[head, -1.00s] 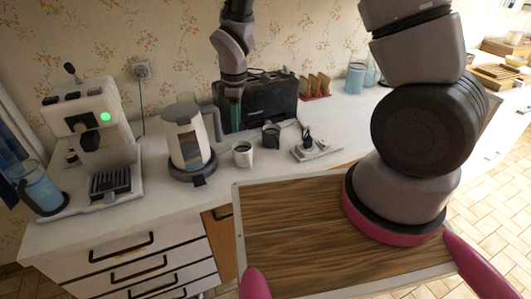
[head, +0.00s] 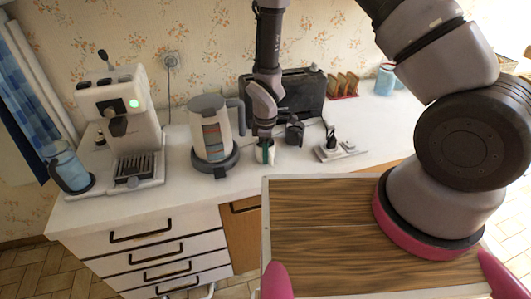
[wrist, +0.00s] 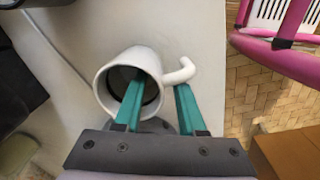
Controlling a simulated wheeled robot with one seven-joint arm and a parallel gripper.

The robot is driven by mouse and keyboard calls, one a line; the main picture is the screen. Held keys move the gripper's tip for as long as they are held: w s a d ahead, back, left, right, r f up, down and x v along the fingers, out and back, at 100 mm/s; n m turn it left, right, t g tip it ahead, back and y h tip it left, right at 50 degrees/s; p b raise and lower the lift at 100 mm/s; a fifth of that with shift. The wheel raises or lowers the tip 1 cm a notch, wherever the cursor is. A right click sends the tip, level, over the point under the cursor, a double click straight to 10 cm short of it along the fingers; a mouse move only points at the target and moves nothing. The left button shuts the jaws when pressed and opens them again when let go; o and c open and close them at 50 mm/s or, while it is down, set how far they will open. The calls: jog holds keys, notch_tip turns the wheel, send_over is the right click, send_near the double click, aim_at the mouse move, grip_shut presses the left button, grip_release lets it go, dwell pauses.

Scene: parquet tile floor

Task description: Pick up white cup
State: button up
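The white cup (wrist: 108,104) is in the wrist view, its dark mouth towards the camera and its handle at right. In the head view the cup (head: 272,156) stands on the counter, partly hidden by my gripper (head: 265,152). In the wrist view the teal fingers of my gripper (wrist: 158,88) are apart. The left finger reaches over or into the cup's mouth. The right finger is outside the cup, by the handle, with the cup's wall between them. I cannot tell whether either finger touches it.
A kettle (head: 211,135) stands left of the cup, with a coffee machine (head: 122,125) farther left. A dark mug (head: 295,132) is close behind at right, before a black toaster (head: 300,95). A small tray (head: 340,152) lies to the right. The counter's front edge is near.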

jog(key=shift+f, duration=0.65)
grip_shut()
dwell(0.9)
